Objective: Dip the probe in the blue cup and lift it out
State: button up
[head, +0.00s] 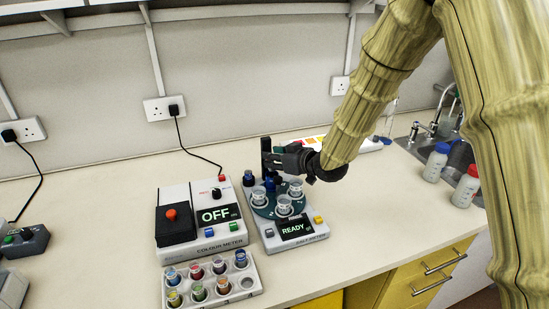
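The salt meter (320,232), its screen reading READY, carries a dark green round plate with several clear cups. One cup (284,205) is at the front, one (258,196) at the left and one (296,188) at the right. I cannot tell which cup is blue. My gripper (268,160) is over the back of the plate, seen from the side. A dark blue piece (270,184) shows just below it; whether this is the probe, and whether my fingers hold it, is unclear. A dark blue knob-like part (249,178) stands at the plate's back left.
A colour meter (204,244) reading OFF stands close at the left. In front of it is a white rack (258,285) of coloured vials. Two bottles (435,162) with blue and red caps stand by the sink at the right. The bench front right of the meter is clear.

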jog(key=shift+d+f, duration=0.1)
grip_shut()
jog(key=shift+w+r+p, duration=0.15)
jog(key=shift+r+p, duration=1.15)
jog(key=shift+r, duration=1.55)
jog(key=shift+o, duration=2.4)
grip_release()
jog(key=v, duration=1.2)
